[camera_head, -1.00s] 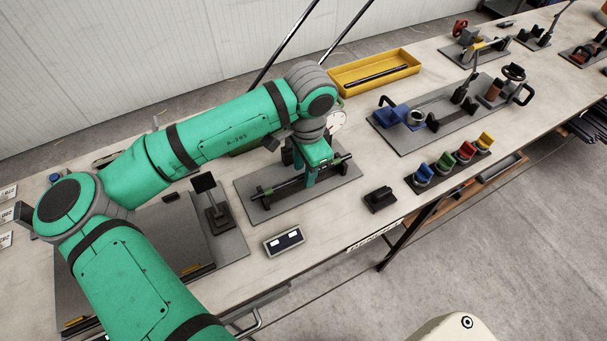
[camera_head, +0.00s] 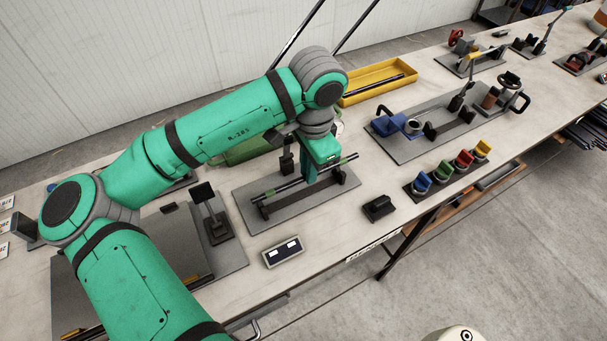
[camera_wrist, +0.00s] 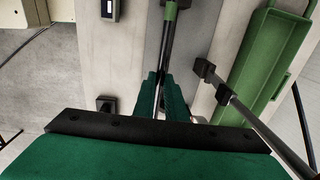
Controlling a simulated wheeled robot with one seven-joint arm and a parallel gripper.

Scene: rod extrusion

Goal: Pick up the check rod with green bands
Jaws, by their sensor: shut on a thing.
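The check rod (camera_head: 284,187) is a dark rod with green bands near its ends. My gripper (camera_head: 318,172) is shut on the rod near its middle and holds it above the grey stand plate (camera_head: 290,212). The rod is slightly tilted in the head view, its right end higher. In the wrist view the rod (camera_wrist: 168,40) runs up from between my gripper's green fingers (camera_wrist: 160,95), with one green band at its upper part. The rod's lower part is hidden by my gripper there.
A yellow tray (camera_head: 349,99) with a dark rod stands behind to the right. A small black block (camera_head: 378,207) and a display box (camera_head: 283,252) lie near the front edge. A green tray (camera_wrist: 262,70) and a post (camera_head: 213,215) stand close by. Coloured holders (camera_head: 422,184) stand to the right.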

